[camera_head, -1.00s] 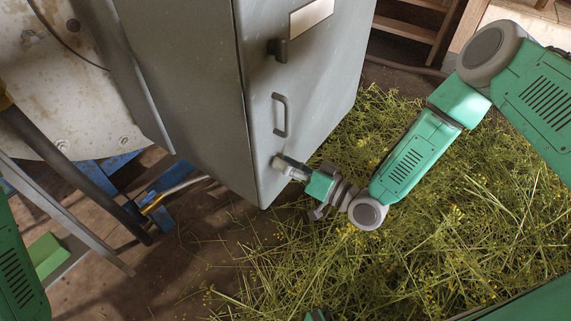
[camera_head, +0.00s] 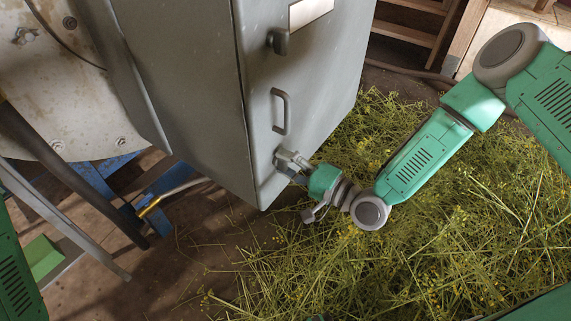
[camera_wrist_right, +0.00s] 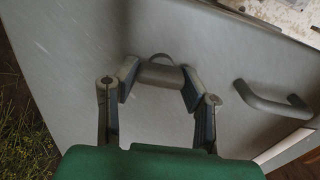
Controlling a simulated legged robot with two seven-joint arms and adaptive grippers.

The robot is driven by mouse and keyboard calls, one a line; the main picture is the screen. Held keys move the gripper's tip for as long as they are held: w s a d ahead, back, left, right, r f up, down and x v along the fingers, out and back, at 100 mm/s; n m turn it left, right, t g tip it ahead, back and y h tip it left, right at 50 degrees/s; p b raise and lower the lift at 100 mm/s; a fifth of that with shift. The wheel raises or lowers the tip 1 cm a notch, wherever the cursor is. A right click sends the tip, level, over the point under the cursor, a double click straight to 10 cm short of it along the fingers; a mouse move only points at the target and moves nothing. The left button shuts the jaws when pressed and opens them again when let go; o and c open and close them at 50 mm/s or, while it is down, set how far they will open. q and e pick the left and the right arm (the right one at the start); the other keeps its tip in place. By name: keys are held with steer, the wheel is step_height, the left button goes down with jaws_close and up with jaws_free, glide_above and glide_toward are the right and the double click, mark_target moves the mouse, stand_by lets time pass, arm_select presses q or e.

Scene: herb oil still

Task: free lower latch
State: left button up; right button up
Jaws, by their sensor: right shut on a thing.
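The lower latch (camera_wrist_right: 160,73) is a short grey bar on the front of a tall grey cabinet. In the right wrist view it lies between my right gripper's two fingertips (camera_wrist_right: 158,80), which press on its two ends. In the head view my right gripper (camera_head: 286,160) is shut on the latch near the cabinet's lower front corner and mostly hides it. How far the latch is turned is hard to tell. A similar upper latch (camera_head: 279,42) sits higher on the same face. My left gripper is not in view.
A fixed bow handle (camera_head: 284,112) is on the cabinet (camera_head: 190,85) just above the lower latch; it also shows in the right wrist view (camera_wrist_right: 272,101). Cut herbs (camera_head: 400,255) cover the floor at right. Pipes and a blue frame (camera_head: 170,190) stand at left.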

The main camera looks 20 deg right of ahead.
steer(key=shift+w+d+f+m, duration=0.1)
steer(key=shift+w+d+m, duration=0.1)
steer(key=shift+m, duration=0.3)
steer(key=o, duration=1.1)
steer(key=shift+o, duration=0.2)
steer(key=shift+s, duration=0.15)
steer(key=v, duration=1.2)
steer(key=shift+f, duration=0.1)
